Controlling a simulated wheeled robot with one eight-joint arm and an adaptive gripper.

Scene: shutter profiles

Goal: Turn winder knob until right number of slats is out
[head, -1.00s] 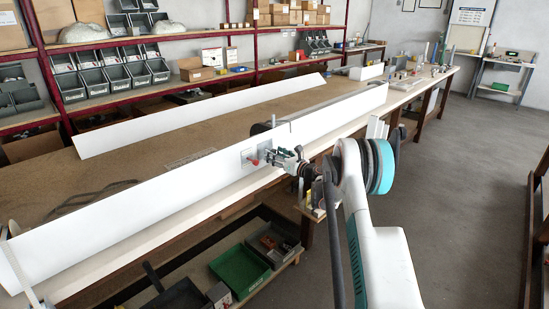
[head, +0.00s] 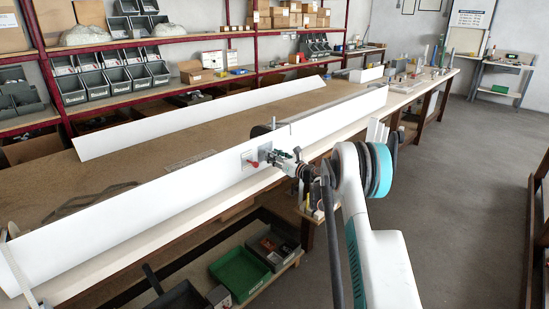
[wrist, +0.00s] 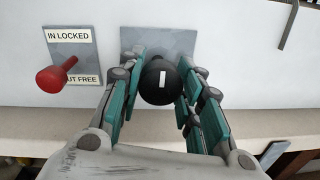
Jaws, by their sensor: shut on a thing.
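The black round winder knob (wrist: 158,82) has a short upright white mark on its face in the wrist view. It sits before a grey plate (wrist: 160,41) on a long white panel (head: 150,198). My gripper (wrist: 160,88) is shut on the knob, with its teal-padded fingers on the left and right sides. In the head view my gripper (head: 270,156) is at the panel's front face and hides the knob. A red lever knob (wrist: 51,79) stands left of it on a plate reading "IN LOCKED" and, partly covered, "FREE". I cannot make out separate slats.
Shelves with grey bins (head: 115,75) stand behind. A green tray (head: 240,272) is on the lower shelf. The floor at right (head: 460,190) is clear.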

